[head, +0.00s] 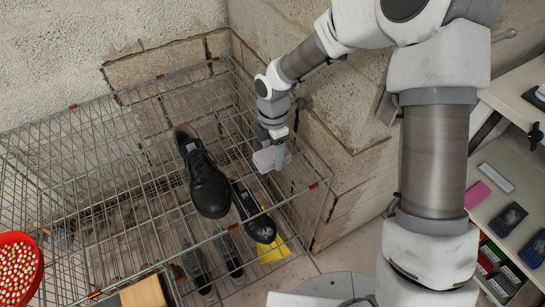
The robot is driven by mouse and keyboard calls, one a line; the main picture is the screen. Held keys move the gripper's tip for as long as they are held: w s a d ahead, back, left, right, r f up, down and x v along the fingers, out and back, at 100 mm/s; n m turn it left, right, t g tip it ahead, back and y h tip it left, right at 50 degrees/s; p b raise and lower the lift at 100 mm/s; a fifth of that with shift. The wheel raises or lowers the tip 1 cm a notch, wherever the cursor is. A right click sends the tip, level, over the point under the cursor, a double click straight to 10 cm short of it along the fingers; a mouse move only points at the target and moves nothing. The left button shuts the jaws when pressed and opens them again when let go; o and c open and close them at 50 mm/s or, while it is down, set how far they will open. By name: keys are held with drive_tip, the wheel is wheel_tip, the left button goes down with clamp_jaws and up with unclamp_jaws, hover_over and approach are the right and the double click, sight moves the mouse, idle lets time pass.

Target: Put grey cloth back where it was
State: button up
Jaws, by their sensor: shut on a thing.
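My gripper (273,141) points down near the right end of the wire rack (122,95). It is shut on the grey cloth (268,160), a small pale grey piece just below the fingers. The cloth is over the rack's right end, to the right of the black shoes. I cannot tell whether it touches the wires. The fingertips are partly hidden by the gripper's own body and the cloth.
A large black shoe (207,187) and another black shoe (257,222) are beside the cloth. A yellow item (273,250) lies lower down. A red bowl (19,275) and a wooden block (143,293) are at lower left. A stone wall stands close behind my gripper. White shelves are at right.

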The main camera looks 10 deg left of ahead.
drive_tip(key=shift+f, duration=0.3)
drive_tip(key=shift+f, duration=0.2)
drive_tip(key=o, duration=1.3)
drive_tip(key=shift+r, duration=0.2)
